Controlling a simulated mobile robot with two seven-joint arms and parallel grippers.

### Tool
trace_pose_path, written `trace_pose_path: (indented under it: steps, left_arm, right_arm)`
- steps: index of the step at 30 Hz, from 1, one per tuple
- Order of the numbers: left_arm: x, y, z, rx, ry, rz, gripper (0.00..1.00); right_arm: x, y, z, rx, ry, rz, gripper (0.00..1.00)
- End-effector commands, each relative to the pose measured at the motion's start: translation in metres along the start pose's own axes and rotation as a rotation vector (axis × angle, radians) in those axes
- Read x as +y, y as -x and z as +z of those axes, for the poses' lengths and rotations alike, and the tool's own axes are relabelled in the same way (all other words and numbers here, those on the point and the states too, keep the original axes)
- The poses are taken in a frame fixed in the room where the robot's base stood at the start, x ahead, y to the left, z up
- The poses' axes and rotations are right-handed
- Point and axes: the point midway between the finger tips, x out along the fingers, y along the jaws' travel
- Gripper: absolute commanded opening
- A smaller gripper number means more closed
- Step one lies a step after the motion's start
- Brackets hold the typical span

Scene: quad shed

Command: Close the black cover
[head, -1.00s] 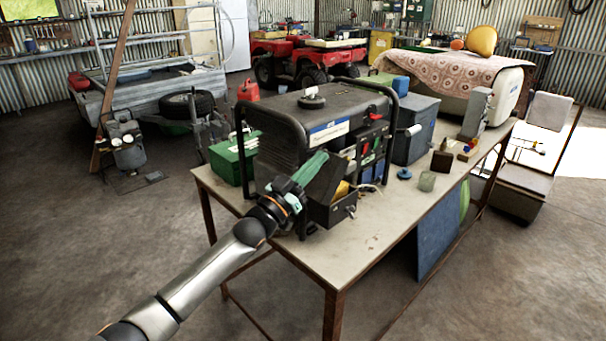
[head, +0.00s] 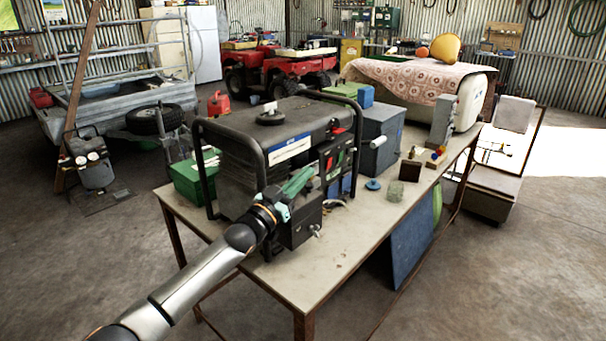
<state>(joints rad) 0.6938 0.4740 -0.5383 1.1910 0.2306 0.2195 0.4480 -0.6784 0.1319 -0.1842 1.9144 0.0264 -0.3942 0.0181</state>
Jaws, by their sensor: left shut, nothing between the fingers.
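The black generator (head: 238,170) in its tube frame stands on the table. A small black box (head: 299,232) sits at its front right. The black cover (head: 311,205) now appears down over this box, and the box's inside is not visible. I cannot tell whether it is fully flush. My left gripper (head: 304,178), with green fingers, reaches in from the lower left. It is shut and empty, just above or against the cover; contact is unclear. The gripper hides part of the box and cover. My right gripper is not in view.
The table (head: 345,240) has clear room at its front right. A green box (head: 190,182) stands left of the generator and a grey box (head: 380,135) behind it. A blue disc (head: 373,185), a glass (head: 396,191) and small blocks are to the right.

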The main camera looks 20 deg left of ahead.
Motion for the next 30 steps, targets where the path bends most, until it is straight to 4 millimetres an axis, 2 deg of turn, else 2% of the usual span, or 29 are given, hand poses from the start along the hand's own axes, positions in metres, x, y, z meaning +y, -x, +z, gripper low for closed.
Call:
trace_pose_path:
  steps: [23, 26, 30]
  left_arm:
    - [0.0, 0.002, 0.005, 0.001, 0.0, 0.0, 0.0]
    - [0.0, 0.001, 0.001, 0.001, 0.0, 0.0, 0.0]
    - [0.001, -0.004, -0.014, 0.002, 0.0, -0.001, 0.0]
  right_arm:
    - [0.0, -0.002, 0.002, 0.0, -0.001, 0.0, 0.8]
    - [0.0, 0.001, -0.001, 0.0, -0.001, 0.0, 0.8]
    - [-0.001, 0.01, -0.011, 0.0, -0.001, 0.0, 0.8]
